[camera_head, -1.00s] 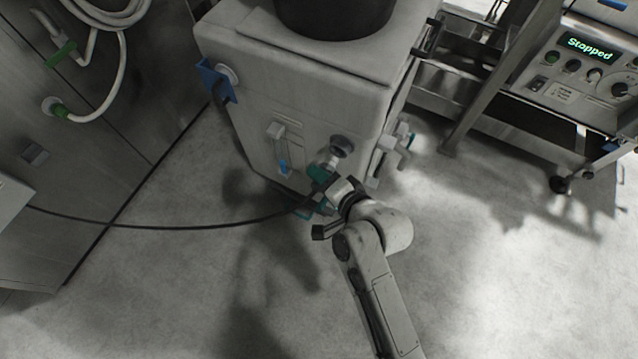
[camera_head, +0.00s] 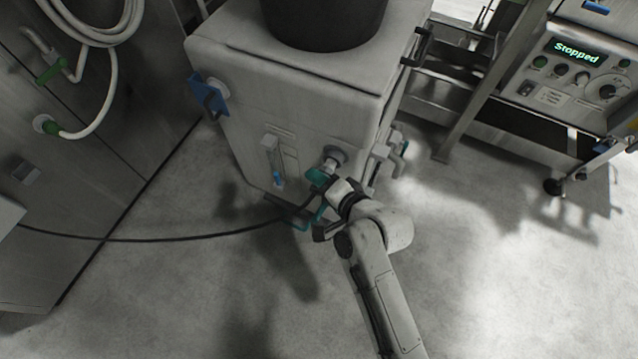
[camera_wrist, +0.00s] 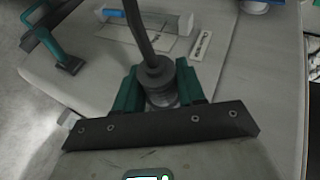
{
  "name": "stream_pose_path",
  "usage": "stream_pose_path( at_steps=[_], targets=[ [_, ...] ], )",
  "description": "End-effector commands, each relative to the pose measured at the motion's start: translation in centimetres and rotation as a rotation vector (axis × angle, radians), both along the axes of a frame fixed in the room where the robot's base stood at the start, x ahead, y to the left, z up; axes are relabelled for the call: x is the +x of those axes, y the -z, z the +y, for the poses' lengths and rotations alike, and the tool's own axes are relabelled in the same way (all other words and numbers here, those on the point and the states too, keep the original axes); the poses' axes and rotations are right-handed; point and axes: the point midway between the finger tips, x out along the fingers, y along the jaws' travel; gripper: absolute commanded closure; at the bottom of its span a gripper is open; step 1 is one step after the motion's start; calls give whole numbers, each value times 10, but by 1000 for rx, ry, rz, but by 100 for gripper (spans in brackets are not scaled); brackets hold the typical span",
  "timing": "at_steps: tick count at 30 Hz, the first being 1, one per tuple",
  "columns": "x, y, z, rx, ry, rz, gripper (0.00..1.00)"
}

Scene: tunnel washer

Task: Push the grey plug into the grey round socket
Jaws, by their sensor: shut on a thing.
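The grey round socket (camera_head: 336,154) is on the front of the pale cabinet, near its right corner. My gripper (camera_head: 319,178) is just below it in the head view, with its green fingers shut on the grey plug (camera_head: 329,166). In the wrist view, the plug (camera_wrist: 160,82) sits between the two green fingers (camera_wrist: 160,92), with its dark cable running up and left. The plug's front end is right at the socket. I cannot tell whether it is inside or only touching.
The pale cabinet (camera_head: 235,130) carries a dark round tub (camera_head: 325,18), a blue bracket (camera_head: 208,92) and a valve handle (camera_head: 398,150). The black cable (camera_head: 150,239) trails left across the floor. A control panel (camera_head: 585,75) reading "Stopped" stands at right. The floor at lower right is clear.

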Motion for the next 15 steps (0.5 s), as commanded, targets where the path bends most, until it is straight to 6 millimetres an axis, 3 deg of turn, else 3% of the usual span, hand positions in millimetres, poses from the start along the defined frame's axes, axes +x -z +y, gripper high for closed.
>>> stream_pose_path(
  at_steps=[15],
  targets=[
    [10, 0, -3, 0, -1, 0, 94]
  ],
)
